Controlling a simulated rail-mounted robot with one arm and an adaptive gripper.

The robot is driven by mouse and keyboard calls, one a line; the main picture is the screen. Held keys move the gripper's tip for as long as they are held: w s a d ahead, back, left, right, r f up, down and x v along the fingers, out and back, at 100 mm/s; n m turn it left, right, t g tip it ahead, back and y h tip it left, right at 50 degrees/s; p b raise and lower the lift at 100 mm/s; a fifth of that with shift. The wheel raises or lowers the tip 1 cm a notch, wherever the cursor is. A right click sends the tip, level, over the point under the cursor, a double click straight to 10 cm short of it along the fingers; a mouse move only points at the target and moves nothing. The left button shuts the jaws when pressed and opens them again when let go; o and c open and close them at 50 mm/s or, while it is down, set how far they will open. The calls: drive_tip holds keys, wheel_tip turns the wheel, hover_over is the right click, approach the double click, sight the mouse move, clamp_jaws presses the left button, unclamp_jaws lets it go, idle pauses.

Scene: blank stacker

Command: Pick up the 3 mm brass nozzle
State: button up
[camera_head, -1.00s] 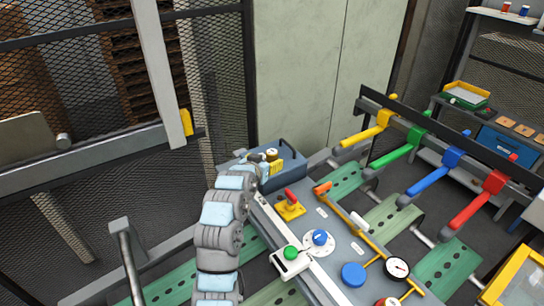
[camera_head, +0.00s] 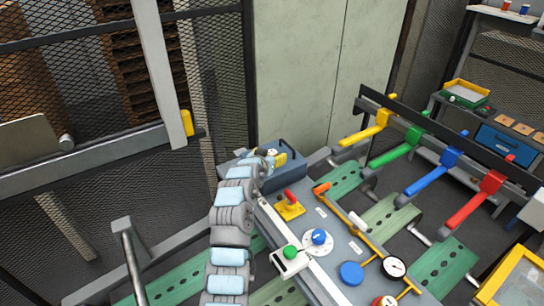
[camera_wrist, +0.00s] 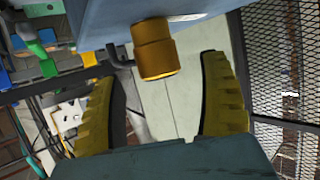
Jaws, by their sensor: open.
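The brass nozzle (camera_wrist: 154,48) shows in the wrist view as a short, stepped golden cylinder against a blue-grey box (camera_wrist: 200,12). My gripper (camera_wrist: 158,68) is open, with one yellow ribbed finger on each side of the nozzle in the picture. Gaps show on both sides, and neither finger visibly touches it. In the head view my gripper (camera_head: 280,159) is at the blue-grey toolbox (camera_head: 290,175) on the far end of the bench. My wrist covers much of that spot, so I cannot make out the nozzle clearly there.
The toolbox has a dark raised handle (camera_head: 289,147) close to my gripper. A red-handled yellow device (camera_head: 290,205) and a control plate with a blue knob (camera_head: 319,237) stand nearer on the bench. Coloured arms (camera_head: 430,178) stick out at the right. A mesh fence stands left.

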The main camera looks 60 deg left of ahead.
drive_tip(key=shift+x, duration=1.2)
drive_tip(key=shift+f, duration=0.1)
drive_tip(key=c, duration=1.4)
